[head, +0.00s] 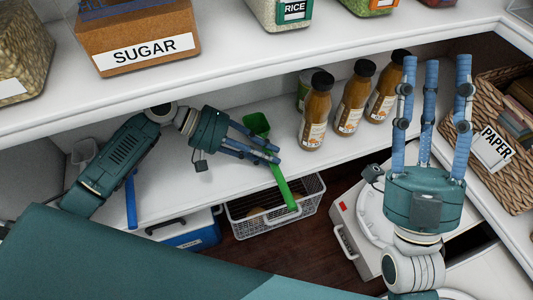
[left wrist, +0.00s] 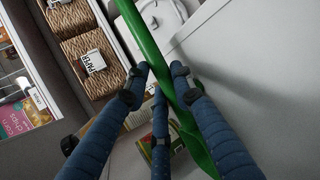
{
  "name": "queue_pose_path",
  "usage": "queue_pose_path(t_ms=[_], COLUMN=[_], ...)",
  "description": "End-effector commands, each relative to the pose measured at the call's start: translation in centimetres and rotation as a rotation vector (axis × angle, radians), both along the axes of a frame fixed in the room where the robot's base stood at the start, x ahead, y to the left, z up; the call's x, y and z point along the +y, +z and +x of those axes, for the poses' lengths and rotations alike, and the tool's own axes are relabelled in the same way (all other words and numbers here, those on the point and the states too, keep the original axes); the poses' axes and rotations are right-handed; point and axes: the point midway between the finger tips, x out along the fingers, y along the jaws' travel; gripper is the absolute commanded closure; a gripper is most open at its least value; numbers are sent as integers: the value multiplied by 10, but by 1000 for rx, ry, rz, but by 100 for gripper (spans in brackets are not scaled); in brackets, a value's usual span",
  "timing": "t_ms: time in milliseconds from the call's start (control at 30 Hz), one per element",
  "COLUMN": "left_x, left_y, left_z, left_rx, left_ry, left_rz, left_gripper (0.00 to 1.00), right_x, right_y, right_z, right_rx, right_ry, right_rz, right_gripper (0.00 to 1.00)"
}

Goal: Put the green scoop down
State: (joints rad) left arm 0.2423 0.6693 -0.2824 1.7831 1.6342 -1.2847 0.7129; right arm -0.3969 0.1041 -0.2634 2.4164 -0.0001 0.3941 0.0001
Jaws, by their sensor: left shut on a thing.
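The green scoop (head: 282,187) slants across the front edge of the middle shelf in the head view. Its wider end (head: 257,124) points to the back, and its handle sticks out over the edge. My left gripper (head: 274,154) is shut on the handle from the left. In the left wrist view the scoop (left wrist: 143,38) runs between the fingers of my left gripper (left wrist: 162,78). I cannot tell whether the scoop touches the shelf. My right gripper (head: 433,68) has its fingers straight and apart, with nothing between them.
Several brown bottles (head: 352,98) stand to the right on the middle shelf (head: 221,186). A blue-handled tool (head: 131,200) lies at the left. A wire basket (head: 306,208) and a blue box (head: 197,236) are below. A wicker PAPER basket (head: 461,119) stands at the right. The shelf front left of the scoop is clear.

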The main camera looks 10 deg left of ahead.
Motion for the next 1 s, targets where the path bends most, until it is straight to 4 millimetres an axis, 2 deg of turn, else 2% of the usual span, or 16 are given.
queue_pose_path(t_ms=[200,233,267,667,867,1000], left_x=[0,0,0,1,10,19], left_y=[-2,-2,-2,2,8,13], left_z=[0,0,0,0,-1,-2], left_rx=[1,1,1,0,2,1], left_ry=[1,1,1,0,1,2], left_rz=[-1,-1,0,0,1,1], left_gripper=[100,70,68,68,68,68], right_x=[0,0,0,0,4,6], right_y=[-1,-2,-2,-1,-29,-58], right_z=[2,2,2,3,30,49], right_rx=[10,13,13,13,184,335], right_ry=[-1,-1,-1,-1,-10,-18], right_rz=[-4,-4,-4,-4,-54,-98], right_gripper=[60,60,60,60,60,60])
